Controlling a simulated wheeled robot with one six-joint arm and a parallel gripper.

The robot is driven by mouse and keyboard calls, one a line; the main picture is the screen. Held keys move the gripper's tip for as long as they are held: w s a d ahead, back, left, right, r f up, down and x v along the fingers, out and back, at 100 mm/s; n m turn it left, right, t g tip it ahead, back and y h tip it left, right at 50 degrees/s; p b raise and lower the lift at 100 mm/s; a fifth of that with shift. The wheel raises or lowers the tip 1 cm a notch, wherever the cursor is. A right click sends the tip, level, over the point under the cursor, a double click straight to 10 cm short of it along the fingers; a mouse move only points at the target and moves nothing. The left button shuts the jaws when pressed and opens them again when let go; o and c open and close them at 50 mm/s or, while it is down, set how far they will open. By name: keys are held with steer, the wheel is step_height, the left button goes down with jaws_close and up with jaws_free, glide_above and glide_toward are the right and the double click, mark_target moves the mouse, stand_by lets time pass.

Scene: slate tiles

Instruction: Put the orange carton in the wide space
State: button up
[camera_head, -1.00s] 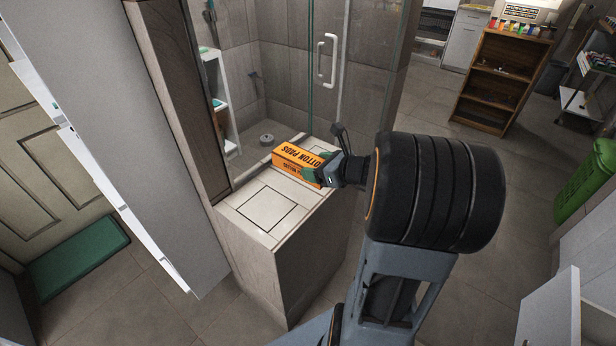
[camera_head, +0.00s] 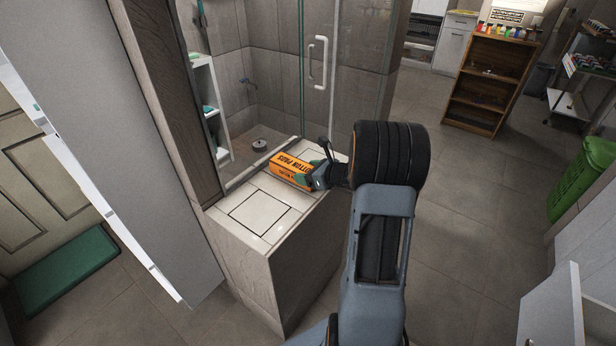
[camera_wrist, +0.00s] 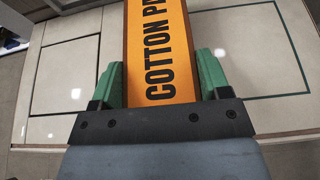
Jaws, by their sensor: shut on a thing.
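The orange carton (camera_head: 290,170), lettered "COTTON PADS", is over the tiled ledge top (camera_head: 215,214). My gripper (camera_head: 308,177) is shut on its right end. In the wrist view the carton (camera_wrist: 160,50) sits between the two green fingers of my gripper (camera_wrist: 160,82). A dark-outlined square (camera_head: 260,210) on the ledge is empty, nearer than the carton. In the wrist view, outlined areas show on both sides of the carton; the right one (camera_wrist: 250,50) has a dark green line. I cannot tell whether the carton touches the ledge, or which outline is the wide space.
A glass shower door with a white handle (camera_head: 318,62) rises behind the ledge. A wall end (camera_head: 165,100) stands at its left. A wooden shelf (camera_head: 490,85) and a green bin (camera_head: 585,180) are farther right. The floor right of the ledge is clear.

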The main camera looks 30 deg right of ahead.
steer(key=shift+f, duration=0.5)
steer(key=shift+f, duration=0.15)
steer(key=shift+f+b, duration=0.15)
steer(key=shift+b, duration=0.15)
steer(key=o, duration=0.9)
steer(key=shift+o, duration=0.2)
